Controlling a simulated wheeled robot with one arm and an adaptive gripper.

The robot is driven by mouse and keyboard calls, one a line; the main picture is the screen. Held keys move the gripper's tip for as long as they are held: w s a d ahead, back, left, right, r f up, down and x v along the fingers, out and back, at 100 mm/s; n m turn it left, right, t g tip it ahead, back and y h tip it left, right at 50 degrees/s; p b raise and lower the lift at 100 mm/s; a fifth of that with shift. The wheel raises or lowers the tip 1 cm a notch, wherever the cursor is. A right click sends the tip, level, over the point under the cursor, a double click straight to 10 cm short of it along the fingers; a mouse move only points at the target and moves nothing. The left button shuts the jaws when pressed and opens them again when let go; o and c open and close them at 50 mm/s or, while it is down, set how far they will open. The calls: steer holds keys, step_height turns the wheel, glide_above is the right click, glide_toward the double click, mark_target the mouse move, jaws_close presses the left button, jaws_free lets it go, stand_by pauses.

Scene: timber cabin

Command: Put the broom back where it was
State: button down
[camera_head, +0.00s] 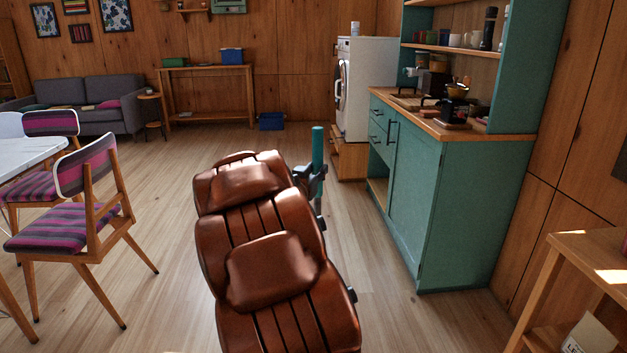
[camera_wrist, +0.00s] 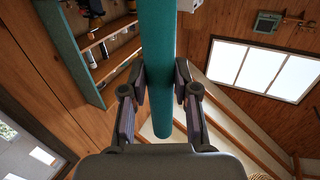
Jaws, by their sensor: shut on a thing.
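The broom shows as a teal handle (camera_head: 317,148) standing about upright just beyond my arm in the head view. In the wrist view the teal handle (camera_wrist: 157,30) runs from the top edge down between the fingers and ends in a round tip below them. My gripper (camera_wrist: 161,82) is shut on the handle, with one finger on each side. In the head view my gripper (camera_head: 310,174) is partly hidden behind my brown arm. The broom's head is not visible in either view.
A green cabinet (camera_head: 463,215) with a wooden counter stands to the right, beside a white washing machine (camera_head: 367,85). A striped chair (camera_head: 80,200) and a white table (camera_head: 25,153) are at the left. A wooden shelf unit (camera_head: 590,243) is at the right edge. The floor ahead is clear.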

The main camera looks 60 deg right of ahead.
steer(key=shift+w+d+f, duration=0.2)
steer(key=shift+w+d, duration=1.15)
steer(key=shift+d, duration=0.1)
steer(key=shift+f+b, duration=0.8)
steer(key=shift+f, duration=1.05)
steer(key=c, duration=0.9)
jaws_free()
steer(key=shift+o, duration=0.2)
steer(key=p+v, duration=0.1)
steer(key=v, duration=1.1)
steer(key=shift+p, duration=0.4)
